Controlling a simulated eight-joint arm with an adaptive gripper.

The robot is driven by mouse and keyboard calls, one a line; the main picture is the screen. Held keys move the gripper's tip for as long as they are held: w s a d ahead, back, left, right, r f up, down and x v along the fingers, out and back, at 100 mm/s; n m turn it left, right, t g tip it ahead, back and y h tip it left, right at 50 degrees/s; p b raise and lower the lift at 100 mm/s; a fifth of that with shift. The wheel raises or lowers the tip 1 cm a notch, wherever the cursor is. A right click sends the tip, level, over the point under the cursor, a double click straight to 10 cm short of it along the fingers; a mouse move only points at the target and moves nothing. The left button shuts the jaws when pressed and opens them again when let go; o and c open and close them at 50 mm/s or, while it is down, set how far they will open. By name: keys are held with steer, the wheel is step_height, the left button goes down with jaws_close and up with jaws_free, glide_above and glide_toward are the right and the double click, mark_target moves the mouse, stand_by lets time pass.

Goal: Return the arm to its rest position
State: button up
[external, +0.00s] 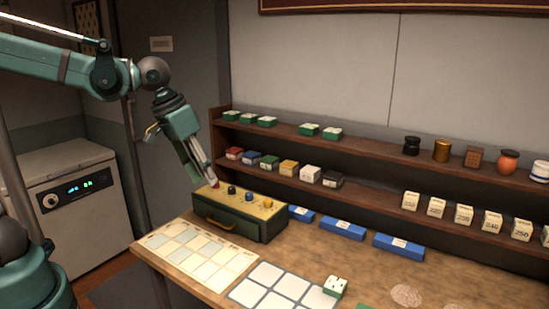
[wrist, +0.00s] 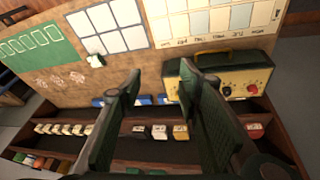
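My arm comes in from the upper left in the external view. My gripper (external: 206,172) points down and to the right, with its tips over the left part of the green box with a yellow top (external: 242,223). I cannot tell from this view whether the tips touch the box. In the wrist view my gripper (wrist: 160,74) has its two dark fingers spread apart with nothing between them. The green and yellow box (wrist: 232,75) shows there to the right of the fingers. No mark of a rest position shows.
The box has several small knobs on top. Two shelves (external: 373,148) of small boxes and jars run along the wall. Blue boxes (external: 342,229), a pale chart (external: 203,259), a white grid card (external: 254,294) and a green-and-white block (external: 335,286) lie on the counter. Space above the counter is clear.

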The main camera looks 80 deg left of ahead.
steer(key=s+d+f+m+t, duration=0.1)
steer(key=s+d+f+m, duration=0.1)
steer(key=s+d, duration=0.3)
steer(key=s+d+f+m+t, duration=0.2)
steer(key=s+d+f+m, duration=0.1)
steer(key=s+d, duration=0.3)
steer(key=shift+s+m+h, duration=0.4)
steer(key=shift+s+m, duration=0.2)
steer(key=shift+s, duration=0.8)
steer(key=shift+r, duration=0.1)
stand_by(1.9)
